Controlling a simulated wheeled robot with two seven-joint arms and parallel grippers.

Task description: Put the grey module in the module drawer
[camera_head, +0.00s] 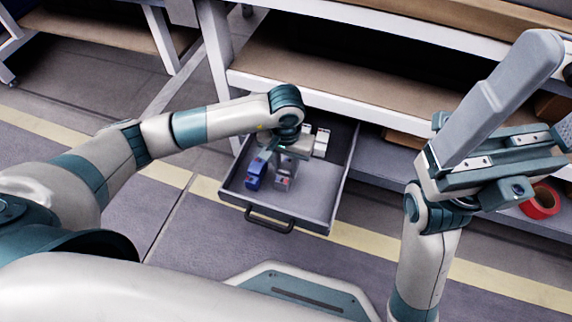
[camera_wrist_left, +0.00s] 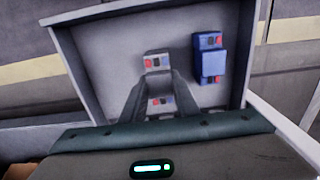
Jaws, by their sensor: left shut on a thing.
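The grey module (camera_wrist_left: 157,61) is between the fingers of my left gripper (camera_wrist_left: 158,88), which is shut on it. Its ends carry small red and blue marks. In the head view the module (camera_head: 284,180) is inside the open module drawer (camera_head: 306,213), low near the drawer floor; I cannot tell whether it touches the floor. My left gripper (camera_head: 285,160) reaches down into the drawer from above. My right gripper (camera_head: 500,160) is raised at the right, away from the drawer; a long grey piece stands up from it, and its jaw state is unclear.
A blue module (camera_head: 256,175) lies in the drawer just left of the grey one; it also shows in the wrist view (camera_wrist_left: 209,58). A whitish module (camera_head: 321,141) is at the drawer's back right. The shelf (camera_head: 300,85) is above and behind. A red tape roll (camera_head: 541,202) is far right.

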